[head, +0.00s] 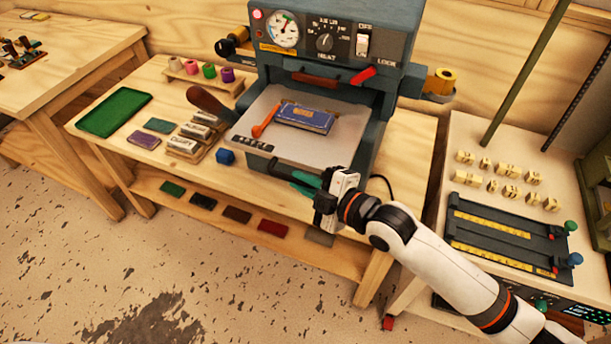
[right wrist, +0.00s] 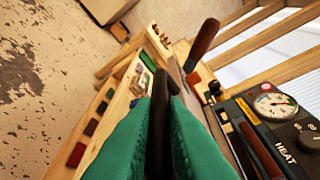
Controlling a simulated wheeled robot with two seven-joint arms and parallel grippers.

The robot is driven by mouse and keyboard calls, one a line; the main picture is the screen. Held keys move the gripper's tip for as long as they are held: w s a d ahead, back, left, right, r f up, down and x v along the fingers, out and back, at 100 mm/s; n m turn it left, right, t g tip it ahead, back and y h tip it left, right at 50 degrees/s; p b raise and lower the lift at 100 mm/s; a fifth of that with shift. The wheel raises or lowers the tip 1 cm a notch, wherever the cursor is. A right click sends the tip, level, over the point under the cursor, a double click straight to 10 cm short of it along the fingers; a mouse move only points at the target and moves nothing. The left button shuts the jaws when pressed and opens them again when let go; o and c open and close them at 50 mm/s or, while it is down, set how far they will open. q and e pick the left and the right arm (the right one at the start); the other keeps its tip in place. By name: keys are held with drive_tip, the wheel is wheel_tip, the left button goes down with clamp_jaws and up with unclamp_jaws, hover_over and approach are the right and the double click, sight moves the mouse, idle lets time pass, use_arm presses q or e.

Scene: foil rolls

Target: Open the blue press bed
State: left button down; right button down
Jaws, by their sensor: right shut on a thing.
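The press (head: 345,28) is a dark blue-grey machine on a wooden bench. Its bed, with a pale grey plate (head: 345,145), sticks out at the front and carries a blue book (head: 303,116) and an orange tool (head: 266,118). My right gripper (head: 302,184) is at the front edge of the bed, its green fingers low and close to the edge. In the right wrist view the green fingers are shut on a dark bar (right wrist: 159,88), which looks like the bed's front handle; the fingers hide most of it. My left gripper is not in view.
A lever with a brown grip (head: 205,100) stands left of the bed. A side table with a ruled jig (head: 490,237) stands right. The floor in front is clear.

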drive_tip(key=c, duration=1.5)
unclamp_jaws()
drive_tip(key=shift+o, duration=0.2)
drive_tip(key=shift+d, duration=0.1)
drive_tip(key=b+v, duration=0.2)
drive_tip(key=v, duration=1)
drive_tip(key=shift+b, duration=0.4)
drive_tip(key=shift+f, duration=0.25)
